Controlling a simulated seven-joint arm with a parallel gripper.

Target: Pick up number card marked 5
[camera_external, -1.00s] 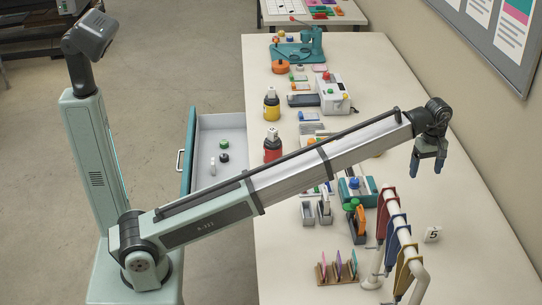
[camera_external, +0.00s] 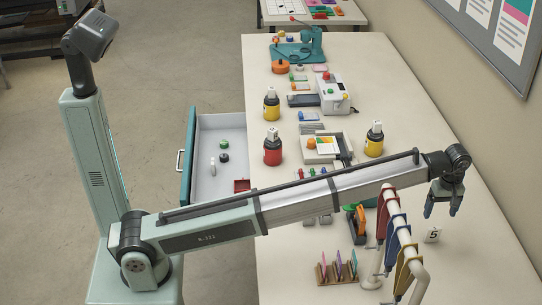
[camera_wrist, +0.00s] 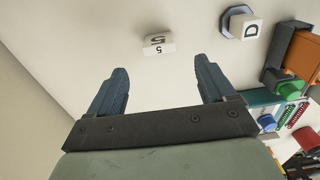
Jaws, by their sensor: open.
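The number card marked 5 (camera_external: 433,235) is a small white block with a black 5, standing on the table right of the rack of hanging coloured pieces. It also shows in the wrist view (camera_wrist: 159,44), beyond my fingertips and roughly between them, with a 5 on two faces. My gripper (camera_external: 441,211) is open and empty, above the table and just short of the card in the external view. Its two dark blue fingers show apart in the wrist view (camera_wrist: 162,77). The card is not between the fingers.
A white pipe rack (camera_external: 419,283) with red, blue and yellow pieces stands close left of the card. A block marked D (camera_wrist: 250,29) lies near it in the wrist view. The table right of the card is clear; the wall (camera_external: 505,140) borders it.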

